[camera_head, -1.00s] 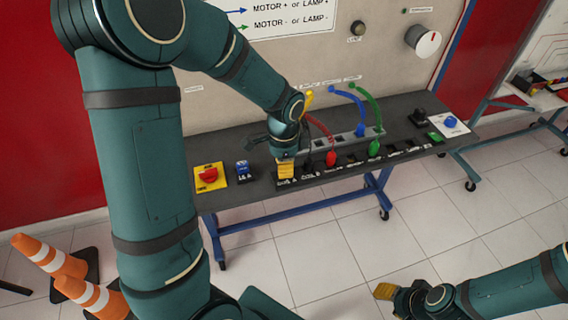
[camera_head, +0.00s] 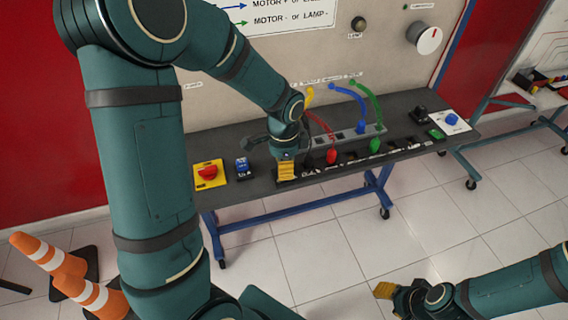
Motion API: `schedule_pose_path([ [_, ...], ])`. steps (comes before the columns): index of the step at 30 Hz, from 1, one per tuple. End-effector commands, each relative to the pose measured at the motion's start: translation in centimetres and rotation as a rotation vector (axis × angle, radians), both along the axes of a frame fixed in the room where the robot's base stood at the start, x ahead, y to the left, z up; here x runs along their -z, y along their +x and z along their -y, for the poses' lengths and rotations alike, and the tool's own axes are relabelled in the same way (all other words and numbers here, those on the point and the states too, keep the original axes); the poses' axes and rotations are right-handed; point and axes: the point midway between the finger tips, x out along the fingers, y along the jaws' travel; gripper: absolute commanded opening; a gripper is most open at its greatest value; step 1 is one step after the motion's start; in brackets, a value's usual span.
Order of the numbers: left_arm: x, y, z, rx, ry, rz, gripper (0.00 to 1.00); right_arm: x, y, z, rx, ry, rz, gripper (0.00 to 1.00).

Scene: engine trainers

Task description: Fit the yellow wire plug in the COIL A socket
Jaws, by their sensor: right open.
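The yellow wire (camera_head: 309,94) shows only as a short arc beside my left wrist at the back of the bench. Its plug is hidden, so I cannot tell whether it is in the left gripper. My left gripper (camera_head: 286,171) points down at the left end of the socket row, its yellow finger pads low over the labelled front strip. I cannot tell whether its fingers are open or shut. The COIL A socket is not visible; the gripper covers that part of the row. My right gripper (camera_head: 385,291) is open and empty, low at the right, away from the bench.
A red knob on a yellow plate (camera_head: 209,173) and a blue switch (camera_head: 242,167) sit left of the gripper. Cones (camera_head: 60,268) stand on the floor.

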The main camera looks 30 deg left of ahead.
Motion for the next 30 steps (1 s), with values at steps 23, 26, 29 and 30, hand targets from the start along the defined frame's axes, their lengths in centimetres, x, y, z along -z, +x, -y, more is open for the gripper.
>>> schedule_pose_path([
  [23,-4.0,0.0,0.0,0.000,0.000,0.000,0.32,-3.3,0.0,0.0,0.000,0.000,0.000,0.47],
  [26,-4.8,0.0,0.0,0.000,-0.001,0.001,0.32,-3.9,0.0,0.0,0.000,0.000,0.000,0.47],
  [29,-5.4,0.0,0.0,-0.001,-0.001,0.001,0.32,-4.4,0.0,0.0,0.000,0.000,0.000,0.47],
  [30,-5.6,0.0,0.0,-0.001,-0.001,0.001,0.32,-4.5,0.0,0.0,0.000,0.000,0.000,0.47],
])
